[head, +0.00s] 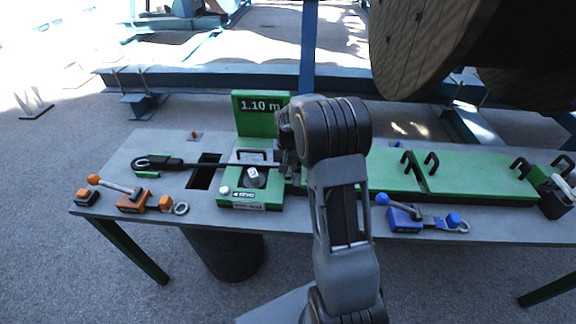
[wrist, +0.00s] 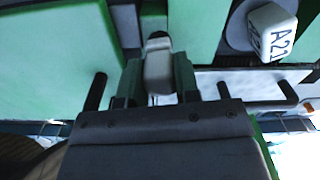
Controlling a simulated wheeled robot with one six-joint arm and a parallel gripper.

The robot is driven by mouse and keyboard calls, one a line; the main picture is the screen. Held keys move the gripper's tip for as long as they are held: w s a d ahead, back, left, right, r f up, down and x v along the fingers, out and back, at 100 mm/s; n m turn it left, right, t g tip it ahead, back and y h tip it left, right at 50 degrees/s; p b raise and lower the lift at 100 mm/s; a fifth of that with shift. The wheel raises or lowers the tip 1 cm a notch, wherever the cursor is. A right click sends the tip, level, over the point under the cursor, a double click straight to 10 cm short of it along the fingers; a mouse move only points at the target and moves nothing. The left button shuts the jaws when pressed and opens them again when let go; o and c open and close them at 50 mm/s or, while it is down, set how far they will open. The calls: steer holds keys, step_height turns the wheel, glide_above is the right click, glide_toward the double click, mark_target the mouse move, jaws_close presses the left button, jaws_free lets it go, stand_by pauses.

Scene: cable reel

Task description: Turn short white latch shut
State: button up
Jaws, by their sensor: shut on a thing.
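The short white latch (wrist: 158,72) shows in the wrist view as a small pale handle with a dark end. It sits between the two fingers of my gripper (wrist: 158,88), which are shut on it. In the head view my gripper (head: 290,168) is at the right side of the green measuring unit (head: 234,200), largely covered by my own arm. The latch cannot be made out there, so how far it is turned is unclear.
A white block marked A21 (wrist: 272,30) is close to my gripper. An orange-handled clamp (head: 130,200) lies left on the grey table (head: 135,160), a blue-handled one (head: 405,222) right. Green covers with black handles (head: 470,180) extend right. A sign (head: 262,108) reads 1.10 m.

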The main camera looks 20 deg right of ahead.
steer(key=shift+m, duration=0.9)
steer(key=o, duration=0.9)
step_height(320, 180, up, 14)
steer(key=shift+f, duration=0.1)
stand_by(0.5)
